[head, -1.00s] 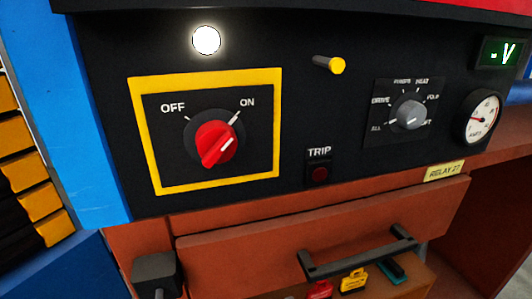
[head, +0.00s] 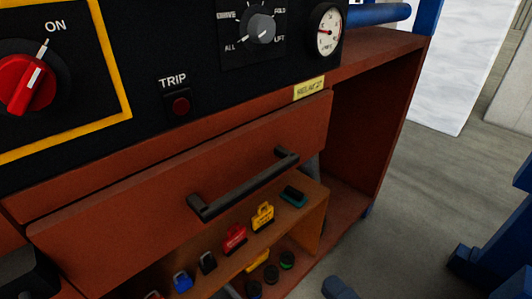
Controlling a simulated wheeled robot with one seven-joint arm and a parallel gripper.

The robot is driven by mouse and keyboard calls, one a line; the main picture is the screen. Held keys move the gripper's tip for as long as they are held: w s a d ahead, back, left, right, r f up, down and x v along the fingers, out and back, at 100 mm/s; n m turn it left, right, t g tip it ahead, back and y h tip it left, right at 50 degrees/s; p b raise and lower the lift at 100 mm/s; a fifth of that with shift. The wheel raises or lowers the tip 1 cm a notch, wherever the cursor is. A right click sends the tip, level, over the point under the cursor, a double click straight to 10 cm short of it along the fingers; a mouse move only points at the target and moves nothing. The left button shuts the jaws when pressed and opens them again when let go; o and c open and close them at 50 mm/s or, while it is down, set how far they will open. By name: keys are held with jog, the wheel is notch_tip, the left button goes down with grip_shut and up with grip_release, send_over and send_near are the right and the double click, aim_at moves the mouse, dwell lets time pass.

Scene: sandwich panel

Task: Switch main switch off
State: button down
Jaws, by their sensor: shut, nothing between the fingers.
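The main switch is a red rotary knob (head: 27,84) on a dark round base at the left edge of the head view. Its white pointer mark aims up and right, toward the ON label (head: 55,26). A yellow frame (head: 112,62) borders its plate, and the left part of the plate, with the OFF label, is cut off. My gripper is not clearly visible in this view.
Below the black panel is a brown drawer front with a dark handle (head: 243,184). A shelf under it holds several coloured padlocks. A TRIP button (head: 181,106), a grey selector knob (head: 261,29) and a gauge (head: 326,30) are on the panel. Grey floor (head: 425,175) is open at right.

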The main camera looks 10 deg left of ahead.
jog(key=w+a+r+n+g+y+b, duration=0.1)
jog(key=a+r+g+y, duration=0.5)
jog(key=r, duration=0.4)
jog(key=a+r+n+g+y+b, duration=0.1)
jog(key=a+r+g+y, duration=0.4)
jog(key=r, duration=0.5)
jog(key=a+n+y, duration=0.1)
jog(key=a+y, duration=0.1)
jog(key=a, duration=0.1)
jog(key=shift+w+r+n+g+y, duration=0.3)
jog(key=shift+w+r+g, duration=0.05)
jog(key=shift+w+g, duration=0.05)
jog(key=p, duration=0.2)
send_near(43, 65)
jog(key=w+a, duration=0.2)
jog(key=shift+s+a+r+p, duration=0.2)
jog(key=shift+a+r, duration=0.2)
jog(key=shift+a, duration=0.05)
jog(key=shift+s+a+r+p, duration=0.15)
jog(key=shift+s+a+r, duration=0.05)
jog(key=shift+a+r, duration=0.25)
jog(key=shift+s+a+r, duration=0.4)
jog(key=shift+s+r, duration=0.05)
jog(key=shift+r, duration=0.1)
jog(key=shift+w+r+p, duration=0.1)
jog(key=shift+w+p, duration=0.05)
jog(key=shift+p, duration=0.15)
